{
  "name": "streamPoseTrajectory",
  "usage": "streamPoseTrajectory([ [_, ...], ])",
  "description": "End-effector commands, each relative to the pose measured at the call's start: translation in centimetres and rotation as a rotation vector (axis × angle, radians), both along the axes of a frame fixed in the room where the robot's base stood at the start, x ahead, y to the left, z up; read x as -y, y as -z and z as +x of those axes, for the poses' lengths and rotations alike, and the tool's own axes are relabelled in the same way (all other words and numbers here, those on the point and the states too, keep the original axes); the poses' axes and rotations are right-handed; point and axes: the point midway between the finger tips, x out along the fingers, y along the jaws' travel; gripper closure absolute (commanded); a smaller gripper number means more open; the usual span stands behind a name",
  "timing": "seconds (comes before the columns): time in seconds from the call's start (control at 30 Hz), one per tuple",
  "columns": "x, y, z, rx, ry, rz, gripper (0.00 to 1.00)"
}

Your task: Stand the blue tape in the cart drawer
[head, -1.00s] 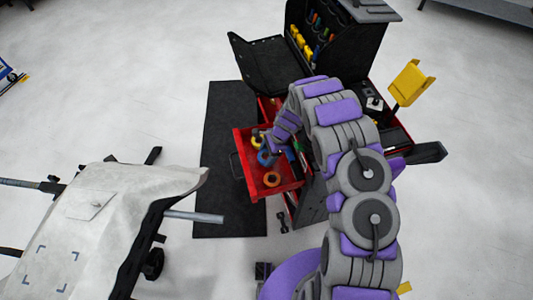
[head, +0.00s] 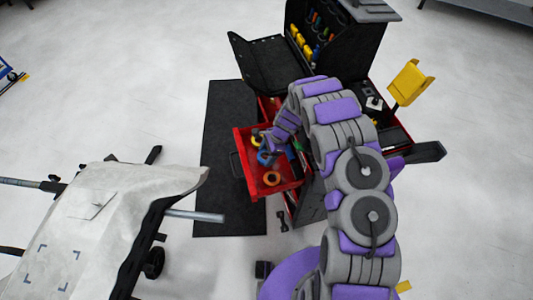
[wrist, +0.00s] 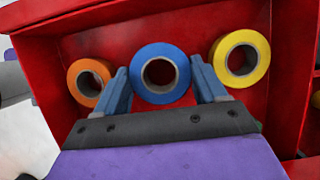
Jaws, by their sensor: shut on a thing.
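The blue tape (wrist: 160,92) is a ring roll held between the two blue fingers of my gripper (wrist: 162,84) in the wrist view. Its round face and open hole face the camera. It is over or in the red open cart drawer (wrist: 190,27); whether it touches the drawer floor cannot be told.
The orange roll (head: 272,179) and yellow roll (head: 257,141) also show in the head view. The black cart top with tool panel (head: 325,35) stands behind the drawer. A dark mat (head: 222,205) lies under the drawer. A white-covered stand (head: 110,215) is at left.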

Motion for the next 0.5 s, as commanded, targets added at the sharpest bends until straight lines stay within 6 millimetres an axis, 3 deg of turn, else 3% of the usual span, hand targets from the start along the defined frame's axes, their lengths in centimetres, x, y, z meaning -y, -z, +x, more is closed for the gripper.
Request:
streamPoseTrajectory([
  [0.5, 0.0, 0.84, -0.04, -0.001, 0.001, 0.0, 0.59],
])
